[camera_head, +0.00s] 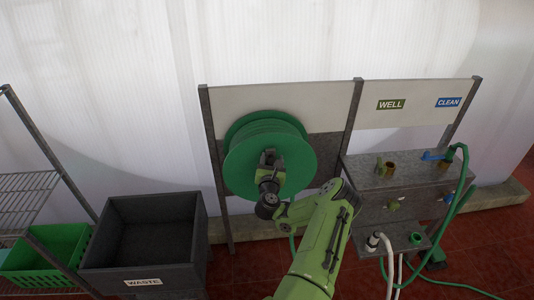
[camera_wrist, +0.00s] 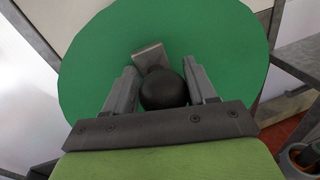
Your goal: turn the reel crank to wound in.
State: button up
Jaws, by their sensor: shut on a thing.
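The green hose reel (camera_head: 243,157) is mounted on the panel at the middle of the head view. Its round green face fills much of the wrist view (camera_wrist: 100,60). My gripper (camera_wrist: 163,88) is at the reel's face, its two grey fingers on either side of the black round crank knob (camera_wrist: 164,90). It is shut on the knob. A grey crank arm (camera_wrist: 150,55) shows just beyond the knob. In the head view my gripper (camera_head: 268,178) hides the knob and most of the crank.
At the right is a grey tap stand (camera_head: 400,172) with WELL (camera_head: 391,104) and CLEAN (camera_head: 448,102) signs and a green hose (camera_head: 459,190).

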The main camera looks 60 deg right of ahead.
jog(key=shift+s+d+r+m+p, duration=0.3)
jog(key=shift+m+p, duration=0.1)
jog(key=shift+p, duration=0.2)
jog(key=shift+d, duration=0.1)
jog(key=o, duration=1.3)
jog(key=shift+s, duration=0.1)
jog(key=shift+o, duration=0.3)
jog(key=shift+d+f, duration=0.1)
jog(key=shift+f, duration=0.05)
jog(key=shift+f, duration=0.1)
jog(key=shift+a+f, duration=0.1)
jog(key=shift+a, duration=0.1)
